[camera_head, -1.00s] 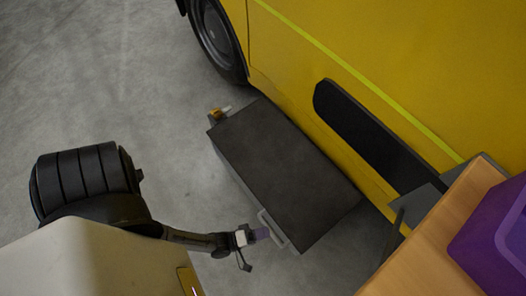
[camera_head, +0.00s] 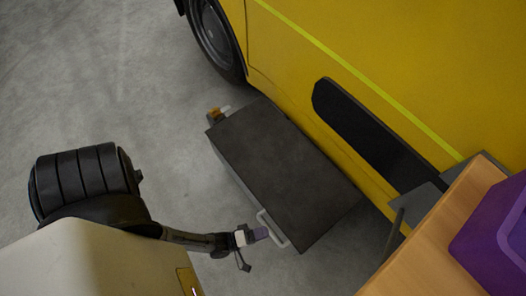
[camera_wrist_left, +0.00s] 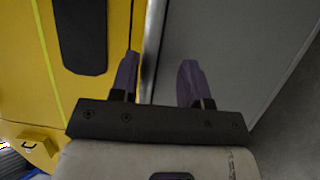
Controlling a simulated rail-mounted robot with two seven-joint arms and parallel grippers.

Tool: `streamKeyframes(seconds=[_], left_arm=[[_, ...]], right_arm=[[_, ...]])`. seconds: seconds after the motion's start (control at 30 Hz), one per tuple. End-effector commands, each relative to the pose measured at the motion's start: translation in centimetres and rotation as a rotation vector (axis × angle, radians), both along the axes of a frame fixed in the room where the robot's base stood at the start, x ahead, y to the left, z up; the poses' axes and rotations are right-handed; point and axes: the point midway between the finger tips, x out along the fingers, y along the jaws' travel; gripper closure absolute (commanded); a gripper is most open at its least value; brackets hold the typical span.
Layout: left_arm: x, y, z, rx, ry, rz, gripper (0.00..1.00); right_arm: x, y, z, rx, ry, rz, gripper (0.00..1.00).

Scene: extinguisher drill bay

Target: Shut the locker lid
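The locker (camera_head: 233,178) is a long grey box on the floor beside the yellow vehicle. Its dark lid (camera_head: 285,165) lies over the top and looks down or nearly down; I cannot tell whether a small gap remains. A light grey bar handle (camera_head: 272,229) is at the near left edge. My left gripper (camera_head: 262,233) is right beside this handle; contact is unclear. My right gripper is not in view.
The yellow vehicle (camera_head: 400,60) with a black wheel (camera_head: 215,35) runs along the locker's far side. A wooden table (camera_head: 430,250) with a purple container (camera_head: 495,235) stands at the lower right. A small orange item (camera_head: 214,113) is by the locker's far left corner. The floor at left is clear.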

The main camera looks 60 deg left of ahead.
Motion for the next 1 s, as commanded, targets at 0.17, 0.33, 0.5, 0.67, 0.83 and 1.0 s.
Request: streamKeyframes(seconds=[0.17, 0.33, 0.5, 0.67, 0.83, 1.0], left_arm=[[-0.1, 0.0, 0.2, -0.001, -0.003, -0.001, 0.58], [-1.9, 0.4, 0.2, 0.001, -0.001, -0.002, 0.58], [-5.1, 1.2, 0.0, 0.001, 0.001, -0.002, 0.58], [-8.2, 2.1, -0.3, 0.001, 0.001, -0.002, 0.58], [-10.8, 2.8, -0.6, 0.002, 0.002, -0.001, 0.58], [-12.5, 3.2, -0.8, 0.001, 0.0, 0.0, 0.58]], right_arm=[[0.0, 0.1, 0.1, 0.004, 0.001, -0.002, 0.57], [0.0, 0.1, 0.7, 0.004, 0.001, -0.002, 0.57], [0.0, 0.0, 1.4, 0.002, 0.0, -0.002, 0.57], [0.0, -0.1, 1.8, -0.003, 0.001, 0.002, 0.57], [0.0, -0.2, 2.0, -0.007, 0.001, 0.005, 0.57], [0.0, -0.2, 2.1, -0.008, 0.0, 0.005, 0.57]])
